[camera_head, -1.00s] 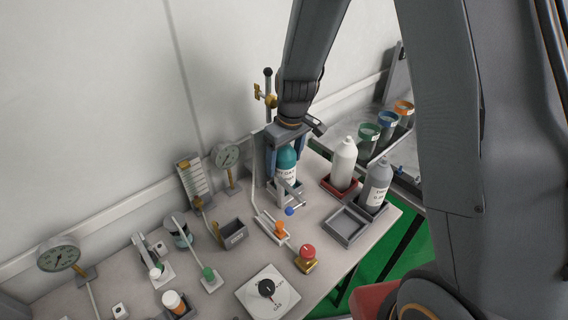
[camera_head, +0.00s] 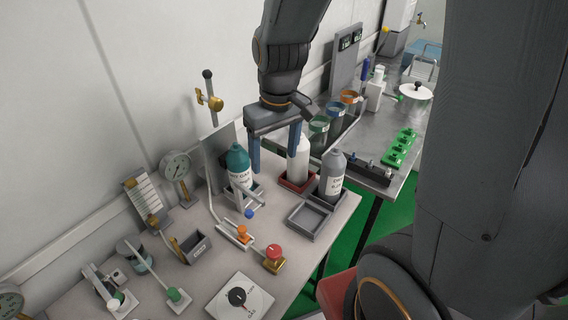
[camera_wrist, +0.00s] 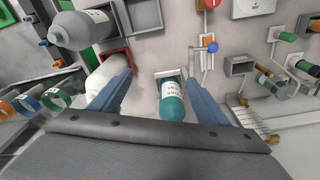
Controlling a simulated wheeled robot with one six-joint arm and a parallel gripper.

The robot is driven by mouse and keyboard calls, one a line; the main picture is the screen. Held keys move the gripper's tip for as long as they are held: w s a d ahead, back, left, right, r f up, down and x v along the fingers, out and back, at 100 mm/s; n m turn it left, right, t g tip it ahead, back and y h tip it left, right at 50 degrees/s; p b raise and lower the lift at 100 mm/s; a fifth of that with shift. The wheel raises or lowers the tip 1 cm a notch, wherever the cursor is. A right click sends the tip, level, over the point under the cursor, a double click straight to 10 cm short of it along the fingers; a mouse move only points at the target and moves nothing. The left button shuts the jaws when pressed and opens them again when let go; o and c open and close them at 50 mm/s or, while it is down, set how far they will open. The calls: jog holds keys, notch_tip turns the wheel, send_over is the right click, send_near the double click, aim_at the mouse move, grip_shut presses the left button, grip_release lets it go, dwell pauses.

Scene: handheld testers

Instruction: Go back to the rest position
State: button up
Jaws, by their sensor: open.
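My gripper (camera_head: 273,152) is open and empty, with its two blue fingers pointing down above the back of the bench in the head view. In the wrist view my gripper (camera_wrist: 158,88) has its fingers spread apart, and the teal bottle (camera_wrist: 172,100) shows between them. A white bottle (camera_head: 298,160) in a red tray is partly hidden behind the right finger.
A grey bottle (camera_head: 332,175) stands beside an empty grey tray (camera_head: 307,217). Gauges, valves and a red button (camera_head: 274,252) crowd the bench's left and front. A brass-fitted post (camera_head: 212,100) rises behind. A second table (camera_head: 395,125) with cups and green parts lies to the right.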

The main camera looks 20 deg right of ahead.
jog(key=s+d+f+m, duration=0.1)
jog(key=s+d+m, duration=0.1)
jog(key=s, duration=0.5)
jog(key=shift+d+m, duration=0.4)
jog(key=shift+d, duration=0.3)
dwell(1.3)
